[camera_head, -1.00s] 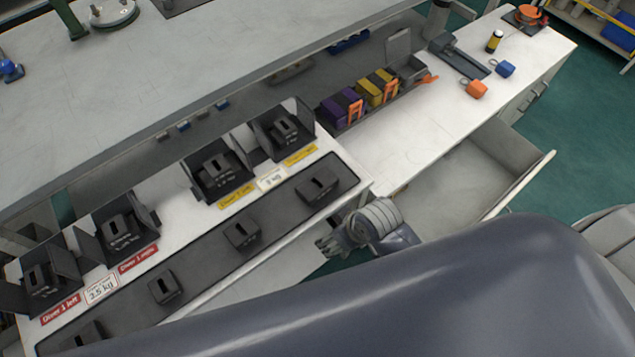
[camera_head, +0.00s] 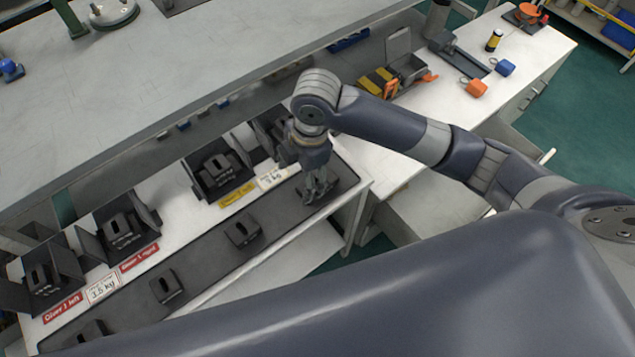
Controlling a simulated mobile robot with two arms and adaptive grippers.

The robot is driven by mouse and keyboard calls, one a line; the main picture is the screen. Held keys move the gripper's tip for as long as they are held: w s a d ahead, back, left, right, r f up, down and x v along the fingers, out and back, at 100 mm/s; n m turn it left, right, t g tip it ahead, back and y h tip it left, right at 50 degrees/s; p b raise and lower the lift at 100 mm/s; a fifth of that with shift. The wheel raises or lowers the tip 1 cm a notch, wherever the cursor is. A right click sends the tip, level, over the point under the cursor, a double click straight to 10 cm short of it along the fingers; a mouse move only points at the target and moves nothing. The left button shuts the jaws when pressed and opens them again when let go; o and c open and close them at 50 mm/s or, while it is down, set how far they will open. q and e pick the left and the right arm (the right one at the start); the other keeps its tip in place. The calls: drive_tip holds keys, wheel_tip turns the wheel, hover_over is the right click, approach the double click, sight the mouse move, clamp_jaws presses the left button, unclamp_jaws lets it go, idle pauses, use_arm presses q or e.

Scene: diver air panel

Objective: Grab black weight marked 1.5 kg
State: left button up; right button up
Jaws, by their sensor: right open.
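Several black weights with slots lie in a row on a dark mat (camera_head: 205,262): one near the middle (camera_head: 243,232), one further left (camera_head: 166,287) and one at the lower left (camera_head: 92,333). Their markings are too small to read, so I cannot tell which is 1.5 kg. My right gripper (camera_head: 318,192) points down, open, over the right end of the mat. It mostly hides the weight there; I cannot tell whether it touches it. My left gripper is not in view.
Black holders with weights stand behind the mat, such as one in the middle (camera_head: 220,175) and one further left (camera_head: 122,232). Labels include a "3.5 kg" card (camera_head: 102,288).

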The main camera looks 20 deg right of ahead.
drive_tip(key=w+d+r+n+h, duration=0.2)
drive_tip(key=d, duration=0.2)
drive_tip(key=shift+g, duration=0.3)
drive_tip(key=f, duration=1)
drive_tip(key=shift+w+d+f, duration=0.1)
drive_tip(key=shift+w+d, duration=0.05)
drive_tip(key=shift+d, duration=0.1)
clamp_jaws()
drive_tip(key=shift+w+r, duration=0.1)
drive_tip(key=shift+r, duration=0.1)
